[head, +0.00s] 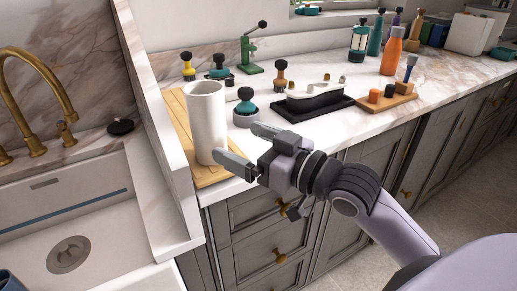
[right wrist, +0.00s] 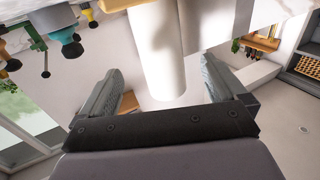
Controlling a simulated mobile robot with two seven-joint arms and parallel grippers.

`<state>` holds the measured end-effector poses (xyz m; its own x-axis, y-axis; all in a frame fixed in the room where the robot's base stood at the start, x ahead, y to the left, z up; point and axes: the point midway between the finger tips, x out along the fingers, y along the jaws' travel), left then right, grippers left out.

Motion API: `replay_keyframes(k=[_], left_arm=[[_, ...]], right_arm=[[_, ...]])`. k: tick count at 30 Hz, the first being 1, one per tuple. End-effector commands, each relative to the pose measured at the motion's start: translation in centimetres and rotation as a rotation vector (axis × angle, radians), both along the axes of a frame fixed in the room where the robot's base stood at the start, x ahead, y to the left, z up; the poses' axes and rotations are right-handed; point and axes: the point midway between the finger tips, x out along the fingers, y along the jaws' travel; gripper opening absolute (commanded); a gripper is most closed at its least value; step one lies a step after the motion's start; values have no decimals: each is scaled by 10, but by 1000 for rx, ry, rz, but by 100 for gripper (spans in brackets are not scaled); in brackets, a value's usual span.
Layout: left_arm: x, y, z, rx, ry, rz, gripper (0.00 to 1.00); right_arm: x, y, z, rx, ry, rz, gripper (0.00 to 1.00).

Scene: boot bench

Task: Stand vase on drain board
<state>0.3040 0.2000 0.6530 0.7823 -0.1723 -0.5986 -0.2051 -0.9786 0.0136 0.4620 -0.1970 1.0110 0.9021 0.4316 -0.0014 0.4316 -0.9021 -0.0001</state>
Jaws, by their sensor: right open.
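The white cylindrical vase (head: 204,112) stands upright, apparently on the light wooden drain board (head: 182,108) at the counter's left end beside the sink. My right gripper (head: 236,141) is open at the vase's lower right side. Its nearer finger overlaps the vase's lower edge in the head view. In the right wrist view the vase (right wrist: 160,50) shows between the two spread fingers of the gripper (right wrist: 162,66), with gaps on both sides. The vase's far side and part of the board are hidden. My left gripper is not in view.
The sink (head: 70,225) with a brass faucet (head: 30,95) lies left, behind a raised marble edge. A teal-topped tamper (head: 246,108) stands close right of the vase. A black tray (head: 313,105), a wooden block stand (head: 385,102) and an orange bottle (head: 392,52) are farther right.

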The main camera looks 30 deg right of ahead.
Motion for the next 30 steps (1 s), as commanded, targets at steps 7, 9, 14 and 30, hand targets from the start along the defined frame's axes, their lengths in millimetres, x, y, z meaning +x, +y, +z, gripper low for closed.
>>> replay_keyframes(k=[7,9,14,30], left_arm=[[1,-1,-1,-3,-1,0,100],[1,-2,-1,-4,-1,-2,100],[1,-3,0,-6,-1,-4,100],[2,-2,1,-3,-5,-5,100]], right_arm=[[-20,-10,-1,-1,2,-1,98],[-22,-11,0,0,0,-1,98],[-24,-12,0,1,0,-1,98],[-23,-11,0,1,0,-1,98]])
